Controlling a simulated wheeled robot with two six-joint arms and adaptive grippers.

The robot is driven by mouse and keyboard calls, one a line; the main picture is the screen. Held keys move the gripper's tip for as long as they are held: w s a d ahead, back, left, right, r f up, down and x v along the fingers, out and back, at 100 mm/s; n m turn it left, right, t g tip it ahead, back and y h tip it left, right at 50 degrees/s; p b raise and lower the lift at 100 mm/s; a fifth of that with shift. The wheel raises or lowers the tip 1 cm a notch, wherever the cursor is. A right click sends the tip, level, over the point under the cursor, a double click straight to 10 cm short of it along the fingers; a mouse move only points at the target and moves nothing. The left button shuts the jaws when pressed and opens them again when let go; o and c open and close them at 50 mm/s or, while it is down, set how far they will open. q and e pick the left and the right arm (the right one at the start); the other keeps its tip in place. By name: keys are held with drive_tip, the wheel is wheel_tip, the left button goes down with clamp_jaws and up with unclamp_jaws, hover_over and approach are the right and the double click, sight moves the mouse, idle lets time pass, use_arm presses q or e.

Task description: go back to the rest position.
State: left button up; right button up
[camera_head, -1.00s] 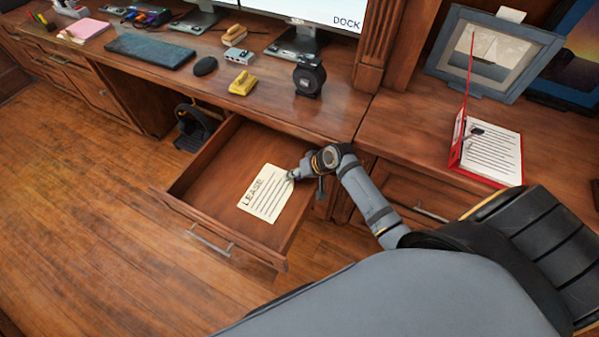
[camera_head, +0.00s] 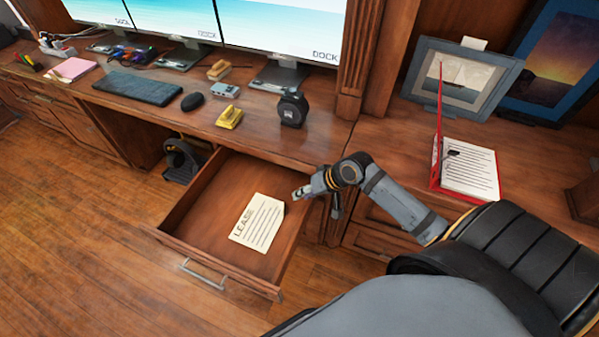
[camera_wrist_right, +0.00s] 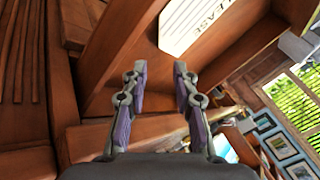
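My right gripper (camera_head: 302,192) is above the right side of the open drawer (camera_head: 190,215), apart from the paper in it. In the right wrist view its two fingers (camera_wrist_right: 160,75) are spread with nothing between them. A sheet headed LEASE (camera_head: 258,222) lies flat in the drawer; part of it also shows in the right wrist view (camera_wrist_right: 190,25). My left gripper is not in view.
The desk top holds a keyboard (camera_head: 138,87), a mouse (camera_head: 193,101), a yellow stapler-like object (camera_head: 230,117) and a black round device (camera_head: 292,108). A red binder (camera_head: 437,165) with papers lies on the right-hand surface near a framed ship picture (camera_head: 462,80). Wood floor is clear at left.

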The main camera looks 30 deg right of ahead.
drive_tip(key=s+r+n+g+h, duration=0.25)
drive_tip(key=s+h, duration=0.35)
drive_tip(key=s, duration=0.8)
wheel_tip(320, 180, down, 22)
drive_tip(key=s+d+p, duration=0.1)
drive_tip(key=d+p, duration=0.1)
drive_tip(key=p, duration=0.2)
use_arm(q)
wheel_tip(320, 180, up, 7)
drive_tip(key=p, duration=0.3)
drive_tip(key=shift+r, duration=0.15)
use_arm(e)
drive_tip(key=s+f, duration=0.6)
drive_tip(key=s, duration=0.3)
drive_tip(key=s+d+f+g, duration=0.1)
drive_tip(key=s+f, duration=0.6)
drive_tip(key=s, duration=0.3)
drive_tip(key=shift+d+f+y, duration=0.25)
drive_tip(key=shift+f+y, duration=0.05)
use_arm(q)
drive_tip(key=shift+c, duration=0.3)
use_arm(e)
drive_tip(key=shift+g, duration=0.25)
